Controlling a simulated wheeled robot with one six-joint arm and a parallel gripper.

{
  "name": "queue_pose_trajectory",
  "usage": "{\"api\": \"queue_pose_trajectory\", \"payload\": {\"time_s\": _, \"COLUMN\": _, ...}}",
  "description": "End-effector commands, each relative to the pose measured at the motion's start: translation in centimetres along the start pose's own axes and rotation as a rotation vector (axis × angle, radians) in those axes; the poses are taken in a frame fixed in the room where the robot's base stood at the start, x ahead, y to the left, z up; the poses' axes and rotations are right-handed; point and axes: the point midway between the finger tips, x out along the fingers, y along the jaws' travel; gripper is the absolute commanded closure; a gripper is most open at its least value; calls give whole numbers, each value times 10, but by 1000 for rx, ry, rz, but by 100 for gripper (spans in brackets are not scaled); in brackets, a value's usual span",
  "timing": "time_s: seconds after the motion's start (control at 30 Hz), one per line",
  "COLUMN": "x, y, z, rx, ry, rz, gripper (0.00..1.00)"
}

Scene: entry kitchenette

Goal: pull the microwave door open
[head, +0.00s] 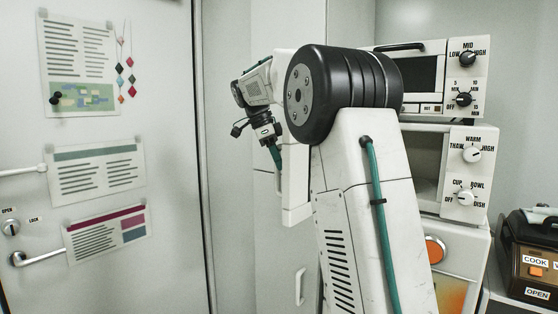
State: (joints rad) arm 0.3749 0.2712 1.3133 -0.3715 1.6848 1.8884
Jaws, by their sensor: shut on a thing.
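The microwave (464,174) is the white middle appliance in the stack at the right, with THAW, WARM and HIGH on its upper dial. Its grey cavity (426,160) shows open at the front, partly behind my arm. A white upright panel (297,200) left of my arm looks like its door, swung out and seen nearly edge-on. My gripper (276,157) points down at this panel's left edge and is shut on what appears to be the door's handle. The fingertips are small, and the handle itself is hidden.
A toaster oven (432,105) with a black top handle sits on the microwave. An appliance with an orange button (434,250) is below. A brown cooker (530,262) stands at the right. A grey door with notices (95,175) and lever handle (35,257) is at the left.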

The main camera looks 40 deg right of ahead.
Motion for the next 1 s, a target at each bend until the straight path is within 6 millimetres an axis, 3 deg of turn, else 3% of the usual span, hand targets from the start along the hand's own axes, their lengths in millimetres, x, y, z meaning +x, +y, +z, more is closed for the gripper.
{"api": "queue_pose_trajectory", "payload": {"time_s": 0.07, "x": 0, "y": -1, "z": -1, "rx": 2, "ry": 4, "rz": -3, "gripper": 100}}
{"api": "queue_pose_trajectory", "payload": {"time_s": 0.1, "x": 0, "y": -1, "z": -1, "rx": 1, "ry": 4, "rz": -3, "gripper": 78}}
{"api": "queue_pose_trajectory", "payload": {"time_s": 0.17, "x": 0, "y": 0, "z": -1, "rx": 1, "ry": 3, "rz": -3, "gripper": 62}}
{"api": "queue_pose_trajectory", "payload": {"time_s": 0.53, "x": -7, "y": 0, "z": 2, "rx": -4, "ry": 1, "rz": -4, "gripper": 62}}
{"api": "queue_pose_trajectory", "payload": {"time_s": 1.0, "x": -74, "y": -1, "z": 1, "rx": -1, "ry": 2, "rz": -3, "gripper": 62}}
